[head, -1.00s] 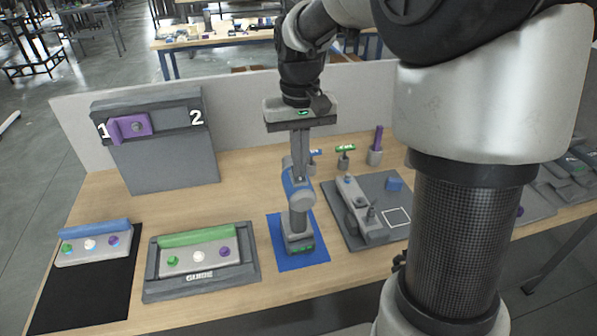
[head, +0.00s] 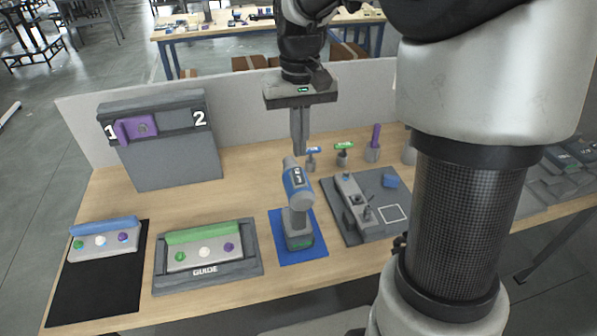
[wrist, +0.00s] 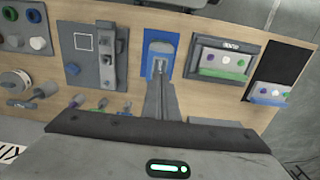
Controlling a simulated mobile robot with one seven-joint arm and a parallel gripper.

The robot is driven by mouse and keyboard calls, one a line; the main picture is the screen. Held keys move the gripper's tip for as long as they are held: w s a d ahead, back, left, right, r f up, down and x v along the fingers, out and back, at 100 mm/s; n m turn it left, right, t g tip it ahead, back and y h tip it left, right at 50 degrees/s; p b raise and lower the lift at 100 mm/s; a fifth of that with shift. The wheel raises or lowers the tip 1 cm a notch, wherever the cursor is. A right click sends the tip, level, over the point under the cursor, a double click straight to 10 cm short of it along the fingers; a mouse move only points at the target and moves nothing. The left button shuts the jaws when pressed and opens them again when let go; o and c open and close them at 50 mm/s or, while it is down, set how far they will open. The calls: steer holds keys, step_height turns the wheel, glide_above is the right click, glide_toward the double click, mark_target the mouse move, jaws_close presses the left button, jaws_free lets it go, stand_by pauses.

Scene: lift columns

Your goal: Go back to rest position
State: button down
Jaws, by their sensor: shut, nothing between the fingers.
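My gripper (head: 299,152) hangs over the table, fingers pointing down, shut and empty. It is above and slightly behind a blue and grey power drill (head: 298,195), apart from it in the head view. The drill stands upright on a blue mat (head: 318,252). In the wrist view my gripper's fingers (wrist: 160,72) point toward the drill (wrist: 160,50), and they overlap it in that picture.
A panel marked 1 and 2 with a purple handle (head: 138,128) stands at the back left. A GUIDE tray (head: 208,283), a black mat (head: 95,290) with a blue-topped block, and a grey fixture board (head: 345,225) lie around. Small upright tools (head: 343,153) stand behind.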

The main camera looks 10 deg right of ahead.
steer(key=s+r+t, duration=0.2)
steer(key=s+r, duration=0.1)
steer(key=s, duration=0.6)
steer(key=s+r+t, duration=0.2)
steer(key=s+t, duration=0.1)
steer(key=s, duration=0.6)
steer(key=shift+s+r+t, duration=0.2)
steer(key=shift+r+t, duration=0.1)
steer(key=shift+r, duration=0.1)
